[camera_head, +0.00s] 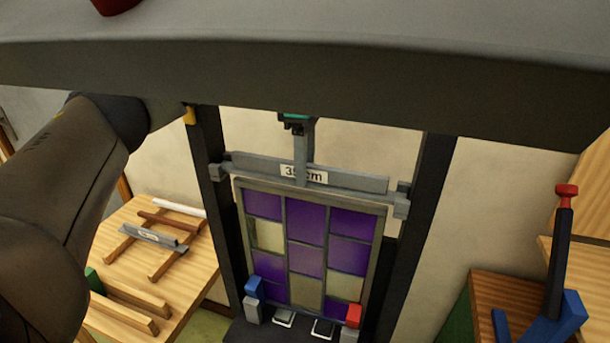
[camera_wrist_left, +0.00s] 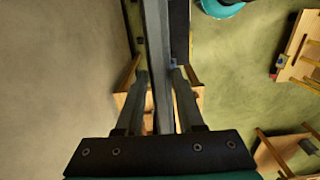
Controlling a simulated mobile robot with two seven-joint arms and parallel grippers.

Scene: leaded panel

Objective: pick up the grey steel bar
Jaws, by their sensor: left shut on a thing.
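The grey steel bar (camera_head: 345,180), with a white label that reads about 35 cm, lies crosswise just above a panel of purple and cream squares (camera_head: 305,247). My left gripper (camera_head: 303,172) comes down on it from above at its middle, shut on the bar. In the left wrist view the bar (camera_wrist_left: 157,60) runs between the two grey fingers (camera_wrist_left: 158,105). I cannot tell whether the bar touches the crosspiece with end brackets (camera_head: 402,206) behind it. My right gripper is out of view.
Dark uprights (camera_head: 213,200) flank the panel. At left, a wooden table (camera_head: 190,265) carries another labelled grey bar (camera_head: 148,236), a brown bar, a white rod and wooden rails. At right, a red-topped dark tool (camera_head: 562,240) stands in a blue holder (camera_head: 560,322).

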